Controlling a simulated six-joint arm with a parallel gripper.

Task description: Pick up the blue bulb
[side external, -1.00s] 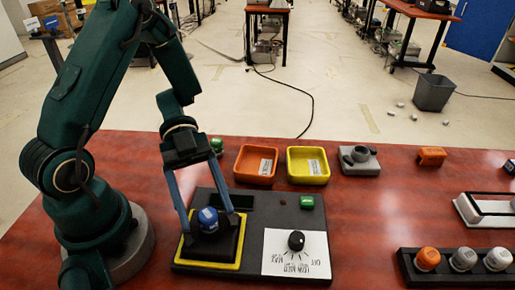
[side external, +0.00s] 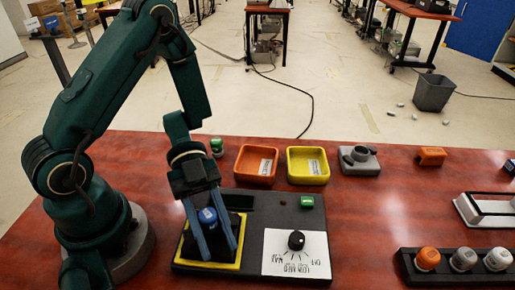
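The blue bulb (side external: 208,215) stands on the black square pad with a yellow border (side external: 238,257), at the left of the dark control box. My gripper (side external: 221,254) points down over this pad. Its two blue-grey fingers are apart, with the bulb showing between them near their upper part. The fingers hide part of the bulb's sides and base, and I cannot see clear contact with it.
The control box has a black knob (side external: 296,240) on a white dial plate and a green button (side external: 307,201). Behind it stand an orange tray (side external: 242,163), a yellow tray (side external: 293,166) and a green-topped bulb (side external: 217,146). A black rack (side external: 405,266) with orange, grey and white bulbs is at right.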

